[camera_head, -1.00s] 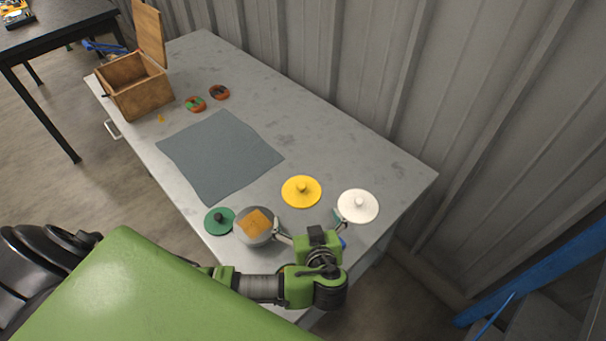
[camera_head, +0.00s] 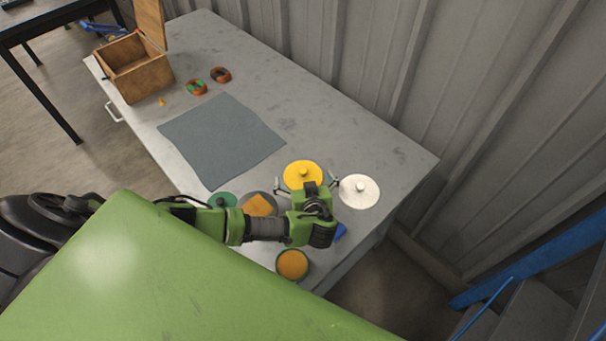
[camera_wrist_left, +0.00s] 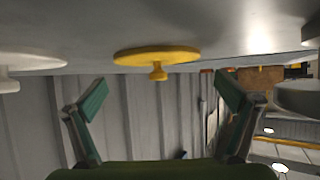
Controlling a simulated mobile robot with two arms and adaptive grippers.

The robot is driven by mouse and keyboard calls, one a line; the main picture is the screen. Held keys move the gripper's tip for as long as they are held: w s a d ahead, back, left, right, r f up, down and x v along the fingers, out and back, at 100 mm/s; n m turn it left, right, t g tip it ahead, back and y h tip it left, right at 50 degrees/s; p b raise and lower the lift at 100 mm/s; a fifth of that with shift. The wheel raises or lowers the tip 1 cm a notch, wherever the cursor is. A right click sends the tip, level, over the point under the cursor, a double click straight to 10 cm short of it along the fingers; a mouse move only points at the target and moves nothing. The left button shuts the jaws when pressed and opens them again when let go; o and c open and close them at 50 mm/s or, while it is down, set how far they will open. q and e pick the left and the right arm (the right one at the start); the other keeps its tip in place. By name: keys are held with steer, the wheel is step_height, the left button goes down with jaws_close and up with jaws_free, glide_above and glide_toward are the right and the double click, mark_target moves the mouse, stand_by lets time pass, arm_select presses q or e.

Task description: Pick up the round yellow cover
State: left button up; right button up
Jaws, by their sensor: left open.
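The round yellow cover (camera_head: 296,169) lies on the grey table with its knob upward. In the left wrist view the yellow cover (camera_wrist_left: 140,56) appears upside down, with its knob centred between the fingers. My left gripper (camera_head: 306,183) is open and empty, its fingers spread at the near side of the yellow cover, apart from the knob. It also shows in the left wrist view (camera_wrist_left: 163,94), fingers wide apart. My right gripper is not in view.
A white cover (camera_head: 359,193) is close to the right finger. A green cover (camera_head: 222,201) and a grey round piece with an orange top (camera_head: 259,206) lie left, partly behind my arm. An orange-topped round container (camera_head: 292,264) is in front. A grey mat (camera_head: 222,140) and wooden box (camera_head: 140,78) lie farther back.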

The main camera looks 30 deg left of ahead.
mark_target(304, 174)
arm_select(q)
steer(key=shift+x, duration=1.9)
steer(key=shift+w+d+r, duration=0.1)
